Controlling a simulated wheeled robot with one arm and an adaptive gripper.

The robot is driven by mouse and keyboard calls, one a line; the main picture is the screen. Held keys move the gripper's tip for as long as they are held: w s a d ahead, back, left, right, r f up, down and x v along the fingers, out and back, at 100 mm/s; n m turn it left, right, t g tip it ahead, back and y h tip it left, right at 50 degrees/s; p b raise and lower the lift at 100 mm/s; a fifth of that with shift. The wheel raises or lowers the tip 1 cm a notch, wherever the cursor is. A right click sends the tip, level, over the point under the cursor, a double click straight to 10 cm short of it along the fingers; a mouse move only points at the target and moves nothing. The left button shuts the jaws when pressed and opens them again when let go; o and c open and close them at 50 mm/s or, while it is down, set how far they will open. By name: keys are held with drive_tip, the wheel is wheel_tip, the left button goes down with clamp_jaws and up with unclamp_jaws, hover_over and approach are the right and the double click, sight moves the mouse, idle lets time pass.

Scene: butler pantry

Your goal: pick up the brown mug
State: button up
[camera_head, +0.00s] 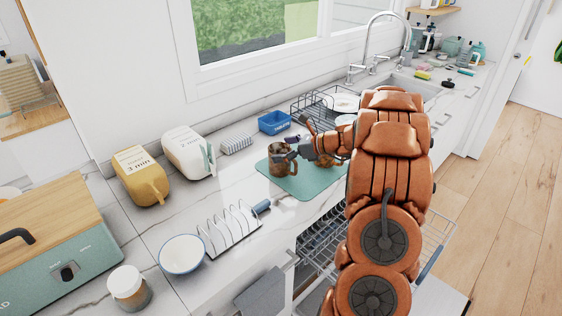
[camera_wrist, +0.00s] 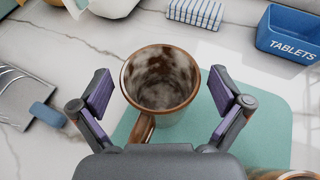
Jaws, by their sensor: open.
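The brown mug (camera_head: 279,160) stands upright on the green mat (camera_head: 307,184) on the counter. In the wrist view the mug (camera_wrist: 160,82) shows its mottled, empty inside, with its handle pointing down toward my palm. My gripper (camera_wrist: 161,94) is open, with one finger on each side of the mug and a visible gap on both sides. In the head view my gripper (camera_head: 292,148) is at the mug, partly in front of it. A second brown mug (camera_head: 325,160) is partly hidden behind my arm; its edge shows at the lower right of the wrist view (camera_wrist: 298,175).
A blue tablets box (camera_head: 273,122) and a striped item (camera_head: 236,144) lie behind the mat. A dish rack (camera_head: 312,104) stands toward the sink. The dishwasher rack (camera_head: 322,236) is pulled out below.

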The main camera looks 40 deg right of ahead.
drive_tip(key=c, duration=1.7)
